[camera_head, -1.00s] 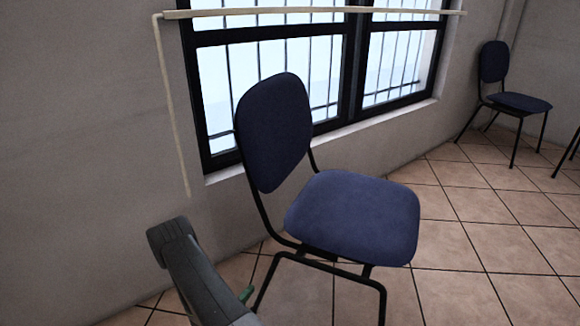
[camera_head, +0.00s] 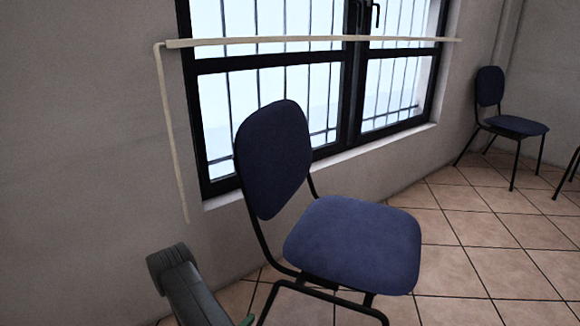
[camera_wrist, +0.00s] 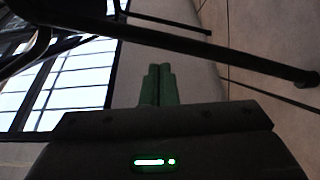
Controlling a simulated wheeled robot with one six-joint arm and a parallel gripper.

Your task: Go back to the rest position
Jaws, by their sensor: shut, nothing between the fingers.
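My gripper (camera_wrist: 160,84) shows in the wrist view as two green fingers side by side, closed against each other and empty. Chair legs and part of the window are around it in that view. In the head view my dark grey arm is at the lower left, in front of the wall and left of the near chair. Only a small green bit of it shows at the bottom edge there; the fingers themselves are out of that frame.
A blue chair (camera_head: 352,242) stands close, right of my arm. A barred window (camera_head: 270,100) is behind it. A cream strip (camera_head: 172,125) hangs down the wall. Another blue chair (camera_head: 517,125) stands far right. Tiled floor (camera_head: 480,230) is clear at right.

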